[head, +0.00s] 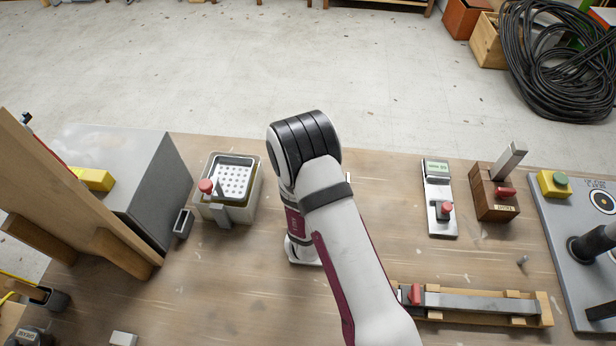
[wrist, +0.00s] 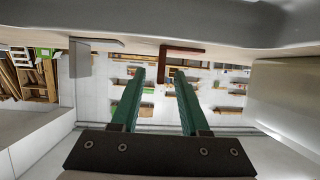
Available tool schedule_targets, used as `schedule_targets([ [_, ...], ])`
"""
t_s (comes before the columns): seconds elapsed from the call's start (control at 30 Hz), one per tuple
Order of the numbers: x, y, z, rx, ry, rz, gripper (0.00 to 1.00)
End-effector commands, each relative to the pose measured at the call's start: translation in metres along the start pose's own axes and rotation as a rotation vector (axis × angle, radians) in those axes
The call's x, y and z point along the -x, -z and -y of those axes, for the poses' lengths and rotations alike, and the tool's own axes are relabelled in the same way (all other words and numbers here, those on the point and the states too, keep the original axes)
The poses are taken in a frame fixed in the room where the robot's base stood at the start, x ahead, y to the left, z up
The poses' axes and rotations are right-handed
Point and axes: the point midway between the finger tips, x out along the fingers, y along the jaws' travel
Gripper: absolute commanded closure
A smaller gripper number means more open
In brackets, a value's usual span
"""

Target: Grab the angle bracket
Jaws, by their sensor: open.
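I cannot pick out the angle bracket for sure in either view. My arm hides part of the bench's middle in the head view. My gripper (wrist: 160,76) shows in the wrist view, with two green fingers apart and nothing between them. The fingers point out over a distant floor with shelves and boxes. In the head view the arm's own links cover the gripper, so its distance from the bench things cannot be told.
The wooden bench (head: 240,300) holds a bin with a perforated tray (head: 234,180) at left, a grey device with a red knob (head: 440,195), a wooden block with a lever (head: 494,195), and a long bar fixture (head: 480,304) at right. A coiled hose (head: 560,65) lies beyond, on the floor.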

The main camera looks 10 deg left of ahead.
Motion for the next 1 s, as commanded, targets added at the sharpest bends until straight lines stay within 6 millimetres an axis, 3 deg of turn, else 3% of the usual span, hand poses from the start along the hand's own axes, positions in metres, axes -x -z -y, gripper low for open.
schedule_targets([
  [0.17,0.0,0.0,0.0001,0.001,0.001,0.001,0.57],
  [0.4,0.0002,0.0001,0.0001,0.0,0.001,0.001,1.0],
  [1.0,0.0027,0.0071,0.0004,0.0,0.001,-0.001,1.0],
])
